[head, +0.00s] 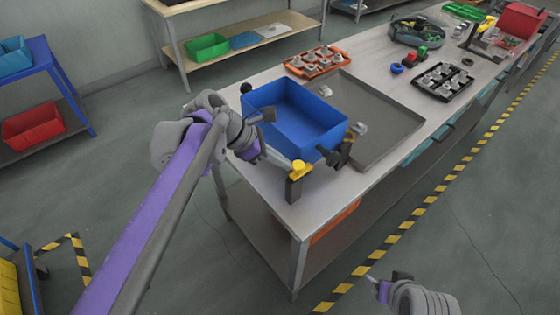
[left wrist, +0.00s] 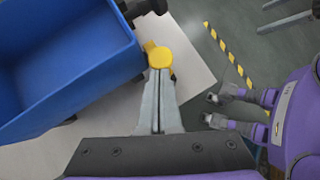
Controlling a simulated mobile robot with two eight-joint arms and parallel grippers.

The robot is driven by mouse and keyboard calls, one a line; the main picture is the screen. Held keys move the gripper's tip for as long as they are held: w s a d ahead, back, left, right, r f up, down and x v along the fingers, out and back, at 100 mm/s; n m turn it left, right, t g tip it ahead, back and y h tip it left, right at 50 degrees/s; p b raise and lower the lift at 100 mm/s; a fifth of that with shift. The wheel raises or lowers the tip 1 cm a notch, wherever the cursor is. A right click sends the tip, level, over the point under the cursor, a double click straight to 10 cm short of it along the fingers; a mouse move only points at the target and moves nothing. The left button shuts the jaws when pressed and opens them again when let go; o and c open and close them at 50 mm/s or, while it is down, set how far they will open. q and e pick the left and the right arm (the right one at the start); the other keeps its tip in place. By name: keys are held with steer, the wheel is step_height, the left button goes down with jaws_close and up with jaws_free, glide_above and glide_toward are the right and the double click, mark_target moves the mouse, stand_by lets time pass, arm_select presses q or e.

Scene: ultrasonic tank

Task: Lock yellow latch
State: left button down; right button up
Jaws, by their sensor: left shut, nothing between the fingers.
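The yellow latch (head: 301,168) is a rounded knob on a dark post near the front corner of the workbench, beside the blue tank (head: 290,117). In the left wrist view, the yellow latch (left wrist: 158,57) sits just beyond my fingertips. My left gripper (head: 292,164) is shut and empty, its tips at the latch's near side; they seem to touch it, but a small gap cannot be ruled out. In the left wrist view, my left gripper (left wrist: 157,75) partly covers the latch's base. My right gripper (left wrist: 211,107) is away from the bench, its two fingers apart and empty.
A grey tray (head: 385,130) lies behind the blue tank. Dark fittings stand out from the tank's corners near the latch. An orange rack (head: 317,62) and a black rack (head: 441,80) stand farther back. Bare bench top shows around the latch post.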

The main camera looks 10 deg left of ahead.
arm_select(q)
steer(key=v, duration=1)
steer(key=shift+a+r, duration=0.25)
steer(key=shift+a, duration=0.05)
steer(key=shift+s, duration=0.2)
steer(key=s+f+m+t+y, duration=0.1)
steer(key=s+f+m+y, duration=0.2)
steer(key=s+f+m, duration=0.4)
steer(key=s+f+m+t+y, duration=0.1)
steer(key=s+f+m+y, duration=0.3)
steer(key=s+f+m, duration=0.4)
step_height(320, 180, down, 7)
steer(key=m, duration=0.7)
steer(key=shift+a+r+m, duration=0.15)
steer(key=shift+a+m, duration=0.15)
steer(key=shift+m, duration=0.1)
